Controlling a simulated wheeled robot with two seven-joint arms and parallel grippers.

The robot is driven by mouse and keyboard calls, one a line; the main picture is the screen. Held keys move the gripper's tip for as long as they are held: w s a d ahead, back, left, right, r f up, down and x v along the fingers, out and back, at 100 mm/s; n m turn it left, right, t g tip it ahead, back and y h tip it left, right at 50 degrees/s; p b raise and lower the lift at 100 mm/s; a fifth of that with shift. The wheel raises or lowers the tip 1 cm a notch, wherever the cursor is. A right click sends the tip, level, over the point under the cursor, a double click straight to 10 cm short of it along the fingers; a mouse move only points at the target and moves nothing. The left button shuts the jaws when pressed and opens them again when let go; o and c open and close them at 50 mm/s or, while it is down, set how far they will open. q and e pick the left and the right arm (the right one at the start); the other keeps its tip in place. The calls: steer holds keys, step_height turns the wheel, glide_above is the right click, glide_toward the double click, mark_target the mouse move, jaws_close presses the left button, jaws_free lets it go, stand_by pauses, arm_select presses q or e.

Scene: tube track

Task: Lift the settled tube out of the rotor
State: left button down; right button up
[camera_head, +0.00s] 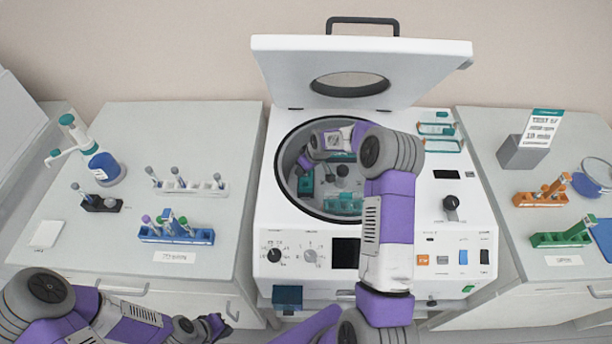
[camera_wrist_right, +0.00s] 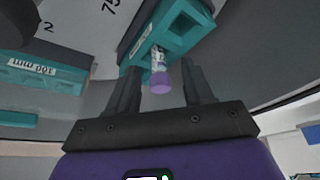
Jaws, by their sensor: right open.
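The open centrifuge's rotor bowl (camera_head: 283,185) holds several teal buckets around a grey hub. My right gripper (camera_head: 304,163) reaches down into the left side of this bowl; its fingertips are hard to make out in the head view. In the right wrist view a clear tube (camera_wrist_right: 158,57) with a purple cap (camera_wrist_right: 161,80) sits in a teal bucket (camera_wrist_right: 186,36). The open jaws of my right gripper (camera_wrist_right: 165,80) stand on either side of the cap, with gaps visible. My left gripper (camera_head: 226,314) is low in front of the left bench, its jaws unclear.
The raised lid (camera_head: 280,65) stands behind the bowl. The bowl wall closely surrounds my right gripper. On the left bench are a blue rack (camera_head: 178,236) with tubes, a white rack (camera_head: 200,189) and a dispenser bottle (camera_head: 104,167). Orange (camera_head: 535,199) and green racks (camera_head: 552,240) stand at right.

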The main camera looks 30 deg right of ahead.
steer(key=shift+c, duration=0.3)
steer(key=c, duration=0.8)
steer(key=shift+r, duration=0.15)
step_height(320, 180, up, 10)
steer(key=shift+f+p, duration=0.1)
steer(key=shift+p, duration=0.25)
step_height(320, 180, up, 5)
steer(key=p, duration=0.3)
steer(key=shift+f, duration=0.15)
steer(key=shift+f, duration=0.1)
